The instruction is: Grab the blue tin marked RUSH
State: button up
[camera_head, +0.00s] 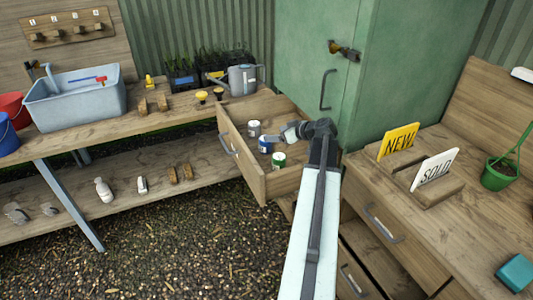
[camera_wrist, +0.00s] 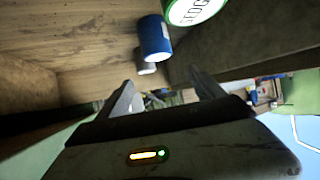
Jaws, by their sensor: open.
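A blue tin (camera_head: 265,145) stands in the open wooden drawer (camera_head: 240,163), between a grey-white tin (camera_head: 254,128) and a green tin (camera_head: 279,160). In the wrist view the blue tin (camera_wrist: 154,38) is just beyond the fingertips, with the green tin (camera_wrist: 195,8) beside it and the grey-white tin (camera_wrist: 146,67) partly behind it. Some pale lettering shows at the blue tin's edge, but I cannot read it. My gripper (camera_head: 288,132) is over the drawer, close to the tins. Its fingers (camera_wrist: 162,80) are open, with no tin held between them.
The drawer walls surround the tins closely. A green cabinet (camera_head: 390,70) stands behind my arm. A watering can (camera_head: 243,79) and a basin (camera_head: 75,97) stand on the bench at left. NEW (camera_head: 399,141) and SOLD (camera_head: 434,170) signs stand on the right bench.

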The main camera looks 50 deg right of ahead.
notch_tip(320, 180, down, 3)
jog(key=shift+f+b, duration=0.2)
jog(key=shift+b, duration=0.65)
jog(key=shift+r+x, duration=0.25)
jog(key=shift+x, duration=0.85)
jog(key=b+x, duration=0.3)
jog(key=x, duration=0.2)
jog(key=shift+w, duration=0.25)
jog(key=shift+r, duration=0.15)
jog(key=c, duration=1.6)
notch_tip(320, 180, up, 12)
jog(key=p, duration=1.3)
jog(key=s+a, duration=0.3)
jog(key=s, duration=0.5)
jog(key=s+a, duration=0.4)
jog(key=s, duration=0.5)
jog(key=shift+b, duration=0.3)
